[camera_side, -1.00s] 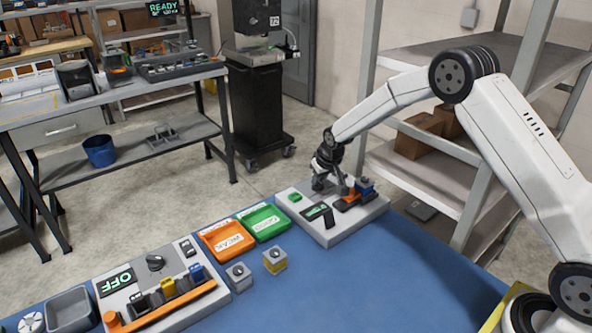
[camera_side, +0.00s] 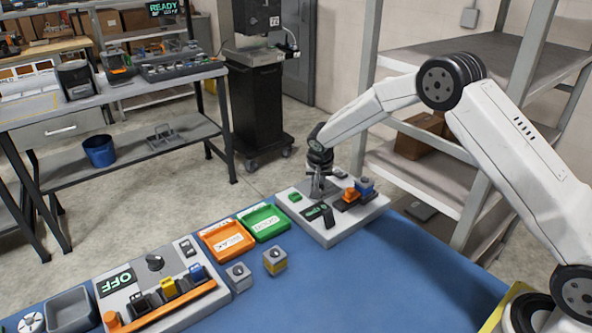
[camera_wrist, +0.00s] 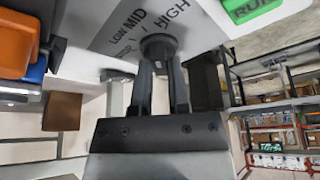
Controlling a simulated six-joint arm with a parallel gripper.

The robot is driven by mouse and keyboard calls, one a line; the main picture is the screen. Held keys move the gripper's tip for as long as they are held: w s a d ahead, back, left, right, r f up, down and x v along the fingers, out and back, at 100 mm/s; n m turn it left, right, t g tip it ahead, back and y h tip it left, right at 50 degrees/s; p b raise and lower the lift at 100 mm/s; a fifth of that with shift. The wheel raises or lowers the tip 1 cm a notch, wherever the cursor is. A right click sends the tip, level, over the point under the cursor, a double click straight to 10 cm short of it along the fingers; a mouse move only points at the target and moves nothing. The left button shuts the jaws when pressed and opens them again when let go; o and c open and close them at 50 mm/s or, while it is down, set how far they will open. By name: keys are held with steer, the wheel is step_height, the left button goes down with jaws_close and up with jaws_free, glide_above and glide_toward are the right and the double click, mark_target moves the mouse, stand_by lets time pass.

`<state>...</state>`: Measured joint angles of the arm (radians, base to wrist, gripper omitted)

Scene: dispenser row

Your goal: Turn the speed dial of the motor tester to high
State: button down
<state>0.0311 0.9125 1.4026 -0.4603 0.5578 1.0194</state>
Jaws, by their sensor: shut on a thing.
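The motor tester (camera_side: 345,225) is a light grey box on the blue mat with a green button, a small dark display and orange and blue parts on top. In the wrist view its dark round speed dial (camera_wrist: 158,46) sits beside the printed words LOW, MID and HIGH. My gripper (camera_wrist: 160,70) is shut on the dial, its two dark fingers on either side of it. I cannot tell which word the dial points to. In the side view my gripper (camera_side: 318,190) points down onto the tester and hides the dial.
An orange tray (camera_side: 226,239) and a green tray (camera_side: 264,221) lie left of the tester, with two small grey-topped blocks in front. Further left stands another panel (camera_side: 115,300) reading OFF. A metal shelf (camera_side: 470,50) rises behind my arm. The mat right of the tester is clear.

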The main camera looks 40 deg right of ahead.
steer(key=shift+w+a+m+g+h, duration=0.1)
steer(key=shift+m+g+h, duration=0.45)
steer(key=shift+m, duration=1.45)
steer(key=c, duration=0.6)
jaws_free()
steer(key=shift+r, duration=0.15)
steer(key=v, duration=0.7)
steer(key=shift+r, duration=0.25)
steer(key=shift+a, duration=0.15)
